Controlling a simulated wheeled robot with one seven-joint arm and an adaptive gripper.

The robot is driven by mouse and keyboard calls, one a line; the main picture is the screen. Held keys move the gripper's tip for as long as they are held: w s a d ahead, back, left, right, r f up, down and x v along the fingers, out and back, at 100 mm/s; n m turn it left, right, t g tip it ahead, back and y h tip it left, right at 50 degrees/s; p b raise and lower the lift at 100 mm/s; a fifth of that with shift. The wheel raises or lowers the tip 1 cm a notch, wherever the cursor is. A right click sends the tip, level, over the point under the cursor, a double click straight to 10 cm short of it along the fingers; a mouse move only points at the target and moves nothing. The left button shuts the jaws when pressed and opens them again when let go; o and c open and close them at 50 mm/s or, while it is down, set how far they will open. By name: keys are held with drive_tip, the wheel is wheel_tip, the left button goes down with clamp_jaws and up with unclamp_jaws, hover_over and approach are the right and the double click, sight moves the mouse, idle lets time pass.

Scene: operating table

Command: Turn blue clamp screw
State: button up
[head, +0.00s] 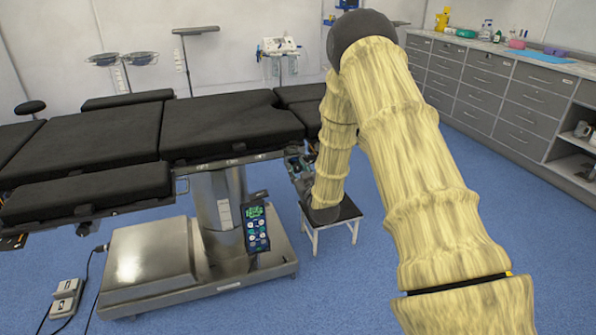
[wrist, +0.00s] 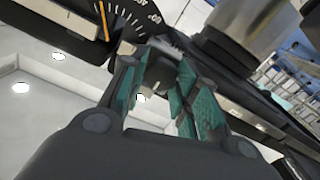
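In the wrist view, my gripper (wrist: 157,82) has its two teal-padded fingers apart, pointing up at the table's side rail. A dark, rounded part (wrist: 158,70) shows between or just behind the fingers; I cannot tell whether either pad touches it. I cannot make out a blue screw for certain, and the fingers may hide it. A black dial (wrist: 125,22) with white marks and an orange line is above the left finger. In the head view, my gripper (head: 297,168) is small at the right side of the operating table (head: 230,125), partly hidden by my arm.
A small stool (head: 338,222) stands below my arm. A hand control (head: 257,228) hangs at the table's metal base (head: 150,255). Grey drawer cabinets (head: 490,90) line the right wall. Blue floor (head: 340,295) is clear in front of the stool.

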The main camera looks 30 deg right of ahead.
drive_tip(key=o, duration=0.4)
drive_tip(key=shift+f, duration=0.1)
drive_tip(key=shift+c, duration=0.2)
drive_tip(key=v, duration=1.2)
drive_tip(key=shift+d, duration=0.1)
drive_tip(key=s+a+f+g+y, duration=0.1)
drive_tip(key=s+a+f+g, duration=0.2)
drive_tip(key=f, duration=0.4)
drive_tip(key=s+a+f+g+y, duration=0.1)
drive_tip(key=s+a+f+g, duration=0.15)
drive_tip(key=a+f, duration=0.45)
drive_tip(key=s+a+f+g+y, duration=0.1)
drive_tip(key=s+a+f+g, duration=0.25)
drive_tip(key=s+f, duration=0.45)
drive_tip(key=s+a+f+g+y, duration=0.1)
drive_tip(key=s+a+f+g, duration=0.2)
drive_tip(key=s+a+f, duration=0.5)
drive_tip(key=s+a+f+g, duration=0.2)
drive_tip(key=s+g, duration=0.1)
drive_tip(key=s, duration=0.7)
drive_tip(key=s+a+f+g, duration=0.2)
drive_tip(key=s, duration=0.7)
wheel_tip(320, 180, up, 15)
drive_tip(key=p, duration=1.4)
drive_tip(key=shift+s+f, duration=0.2)
drive_tip(key=shift+s, duration=0.15)
